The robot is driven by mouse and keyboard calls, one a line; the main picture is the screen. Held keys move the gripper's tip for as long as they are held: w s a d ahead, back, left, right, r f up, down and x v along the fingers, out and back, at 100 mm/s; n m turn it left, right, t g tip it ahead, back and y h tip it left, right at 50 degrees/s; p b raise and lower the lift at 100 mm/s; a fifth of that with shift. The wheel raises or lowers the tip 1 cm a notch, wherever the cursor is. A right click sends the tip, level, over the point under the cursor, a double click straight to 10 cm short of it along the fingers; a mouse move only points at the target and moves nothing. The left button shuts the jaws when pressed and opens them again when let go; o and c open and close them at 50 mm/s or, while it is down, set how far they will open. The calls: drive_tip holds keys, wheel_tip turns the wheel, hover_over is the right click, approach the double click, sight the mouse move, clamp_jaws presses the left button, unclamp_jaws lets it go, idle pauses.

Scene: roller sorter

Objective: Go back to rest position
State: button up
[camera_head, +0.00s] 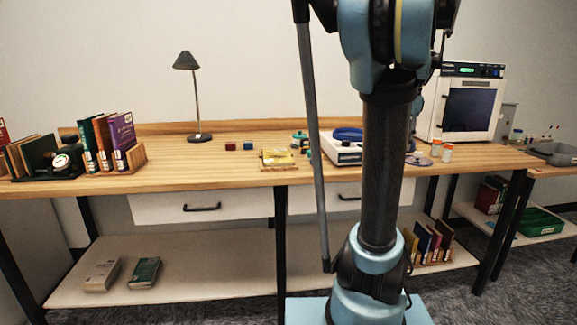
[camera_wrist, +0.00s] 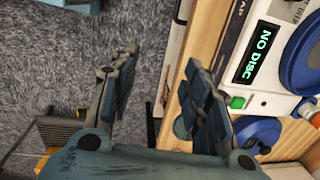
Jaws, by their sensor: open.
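My gripper (camera_wrist: 165,95) shows in the wrist view with its two fingers spread apart. It is open and nothing is between the fingers. Below and beyond the gap lie grey carpet (camera_wrist: 60,50) and the wooden table edge (camera_wrist: 192,45). In the head view my arm stands upright in front of the table, and my gripper is out of the picture.
The wooden table (camera_head: 225,165) holds a black lamp (camera_head: 197,100), books (camera_head: 122,132) in a holder, small red and blue blocks (camera_head: 231,146), a yellow item (camera_head: 278,157) and a white oven-like box (camera_head: 468,105). A lower shelf (camera_head: 200,260) holds more books. The table's middle left is mostly clear.

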drive_tip(key=s+a+f+n, duration=0.8)
drive_tip(key=s+f, duration=0.2)
drive_tip(key=f, duration=0.2)
drive_tip(key=s+a+f+n+t, duration=0.1)
drive_tip(key=s+a+f+n, duration=0.8)
drive_tip(key=f, duration=0.3)
drive_tip(key=shift+s+a+f+h, duration=0.15)
drive_tip(key=shift+s+a+h, duration=0.15)
drive_tip(key=shift+s, duration=0.05)
drive_tip(key=shift+w+f, duration=0.2)
drive_tip(key=shift+w, duration=0.25)
drive_tip(key=c, duration=0.4)
drive_tip(key=shift+o, duration=0.2)
drive_tip(key=shift+d, duration=0.1)
